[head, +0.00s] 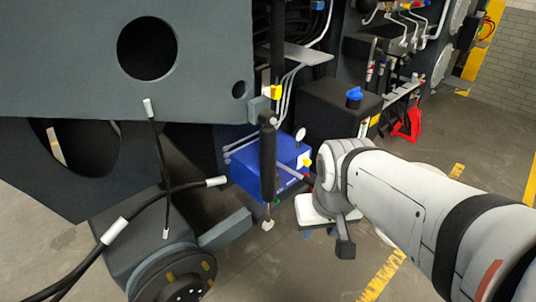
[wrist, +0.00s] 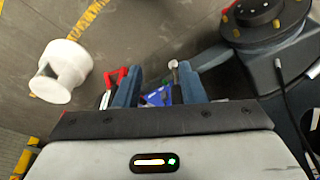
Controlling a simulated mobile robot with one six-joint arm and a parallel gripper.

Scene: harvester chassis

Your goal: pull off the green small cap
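A small green spot, likely the green cap (head: 277,201), shows at the lower edge of the blue box (head: 250,178) in the head view. It is partly hidden by a black upright cylinder in front and too small to read clearly. My gripper (head: 318,234) points down to the right of the blue box, apart from it. In the wrist view my gripper (wrist: 158,84) has its two blue fingers well apart with nothing held. The blue box (wrist: 157,97) shows partly between the fingers there. I cannot make out the green cap surely in the wrist view.
The black upright cylinder (head: 268,160) stands in front of the box. A dark box with a blue cap (head: 354,93) is behind. Cables with white ends (head: 215,182) hang at left, above a round hub (head: 180,282). Floor to the lower right is open.

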